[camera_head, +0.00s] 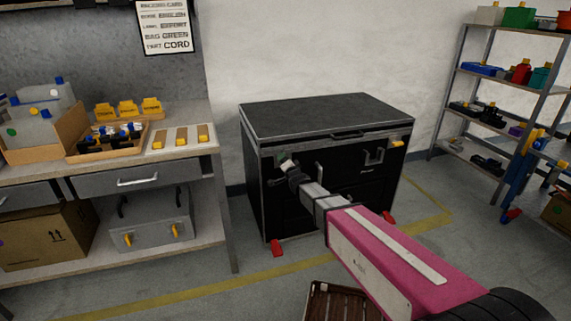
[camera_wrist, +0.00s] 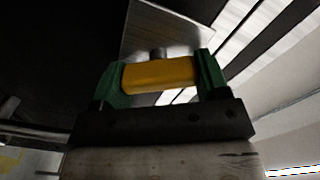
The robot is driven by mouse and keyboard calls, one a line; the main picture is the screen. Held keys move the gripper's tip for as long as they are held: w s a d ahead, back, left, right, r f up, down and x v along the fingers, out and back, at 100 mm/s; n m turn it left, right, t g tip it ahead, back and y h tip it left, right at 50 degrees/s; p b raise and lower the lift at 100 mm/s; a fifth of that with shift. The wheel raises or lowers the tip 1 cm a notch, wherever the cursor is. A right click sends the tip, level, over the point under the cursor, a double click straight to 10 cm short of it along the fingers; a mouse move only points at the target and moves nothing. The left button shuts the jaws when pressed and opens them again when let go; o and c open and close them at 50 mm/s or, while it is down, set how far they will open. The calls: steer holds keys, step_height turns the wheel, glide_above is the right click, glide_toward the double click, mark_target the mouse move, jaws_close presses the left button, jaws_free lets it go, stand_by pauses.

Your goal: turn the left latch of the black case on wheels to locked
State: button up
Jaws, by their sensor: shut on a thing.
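The black case (camera_head: 335,195) stands on the floor against the wall, lid down, with red parts at its bottom corners. My gripper (camera_head: 283,161) reaches the upper left of its front and hides the left latch in the head view. In the wrist view, the yellow handle of the left latch (camera_wrist: 160,75) sits between the green fingers of my gripper (camera_wrist: 160,82), which are shut on it. A metal plate (camera_wrist: 165,35) shows behind the handle. I cannot tell whether this latch is at locked. The yellow right latch (camera_head: 397,143) shows at the case's upper right, lying roughly level.
A workbench (camera_head: 190,147) with bins and yellow-marked parts stands to the left. A shelf rack (camera_head: 452,85) stands at the right. A brown crate (camera_head: 335,303) is on the floor below my arm. Floor in front of the case is mostly clear.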

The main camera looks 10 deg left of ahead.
steer(key=m, duration=0.6)
steer(key=shift+f, duration=0.2)
steer(key=shift+m, duration=0.4)
steer(key=o, duration=0.9)
steer(key=shift+o, duration=0.2)
steer(key=shift+s+d, duration=0.1)
steer(key=v, duration=1)
steer(key=shift+s, duration=0.3)
steer(key=shift+d, duration=0.15)
